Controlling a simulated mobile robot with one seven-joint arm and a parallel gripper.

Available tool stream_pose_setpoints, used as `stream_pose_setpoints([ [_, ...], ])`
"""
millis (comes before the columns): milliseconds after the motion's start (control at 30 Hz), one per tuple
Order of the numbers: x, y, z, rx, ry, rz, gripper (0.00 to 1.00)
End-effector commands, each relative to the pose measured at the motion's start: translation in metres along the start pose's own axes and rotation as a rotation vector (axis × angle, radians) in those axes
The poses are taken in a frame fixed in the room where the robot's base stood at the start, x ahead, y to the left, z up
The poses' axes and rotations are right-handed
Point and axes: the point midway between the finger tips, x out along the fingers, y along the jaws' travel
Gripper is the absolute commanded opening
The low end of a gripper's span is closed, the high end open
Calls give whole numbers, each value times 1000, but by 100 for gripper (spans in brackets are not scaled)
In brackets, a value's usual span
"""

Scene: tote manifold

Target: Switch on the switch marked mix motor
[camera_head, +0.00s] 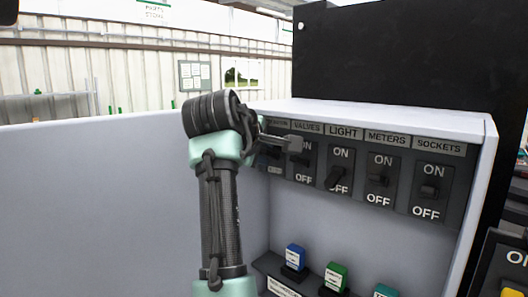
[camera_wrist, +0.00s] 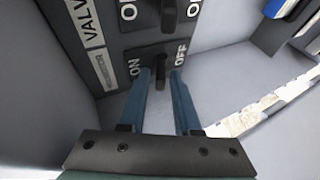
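The black switch panel (camera_head: 355,162) has a row of labelled rocker switches. The leftmost label is mostly hidden by my arm, so I cannot read it as mix motor. In the wrist view the end switch (camera_wrist: 161,63), beside the VALVES one, has ON at its left and OFF at its right. Its label plate (camera_wrist: 103,69) is too blurred to read. My gripper (camera_wrist: 162,74) has its two blue-grey fingers apart, tips close to the panel on either side of this switch's dark lever. I cannot tell whether they touch it or which way it is set.
The VALVES switch (camera_wrist: 169,14) is close beside the fingers. The LIGHT (camera_head: 337,178), METERS (camera_head: 379,180) and SOCKETS (camera_head: 430,188) switches follow to the right. Blue (camera_head: 295,256) and green (camera_head: 336,275) blocks stand below. White side walls enclose the panel; open space lies in front.

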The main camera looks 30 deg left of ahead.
Motion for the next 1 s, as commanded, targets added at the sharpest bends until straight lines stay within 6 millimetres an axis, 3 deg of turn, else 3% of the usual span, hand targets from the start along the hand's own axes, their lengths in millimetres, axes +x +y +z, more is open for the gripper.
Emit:
stream_pose_setpoints([
  [667,0,-1,0,-6,0,12,45],
  [1000,3,-14,1,-91,1,211,45],
])
